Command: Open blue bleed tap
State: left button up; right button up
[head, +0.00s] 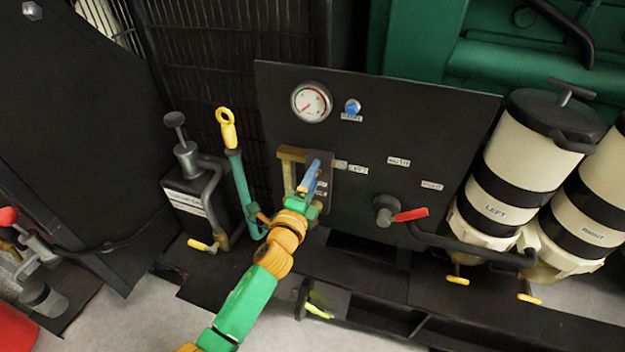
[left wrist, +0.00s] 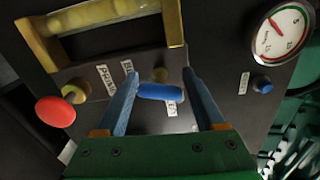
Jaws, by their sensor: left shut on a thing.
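The blue bleed tap handle (left wrist: 160,91) lies crosswise between the two blue fingers of my left gripper (left wrist: 160,98) in the left wrist view. The gripper is shut on it, with a finger at each end of the handle. In the head view my left gripper (head: 311,178) is at the left part of the dark panel (head: 440,140). It hides the handle there. My right gripper is in neither view.
A round gauge (head: 311,102) and a blue knob (head: 352,107) sit above on the panel. A yellow-framed sight glass (head: 290,155) is close to the gripper. A red lever (head: 411,215) is at right. A red knob (left wrist: 55,110) shows left in the wrist view.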

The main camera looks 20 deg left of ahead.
pick_arm(q)
jog(key=n, duration=0.4)
jog(key=shift+n, duration=0.3)
jog(key=shift+f+n+p, duration=0.1)
jog(key=shift+n+p, duration=0.3)
jog(key=shift+n, duration=1.6)
jog(key=o, duration=1.3)
jog(key=shift+d, duration=0.1)
jog(key=shift+o, duration=0.2)
jog(key=shift+r, duration=0.2)
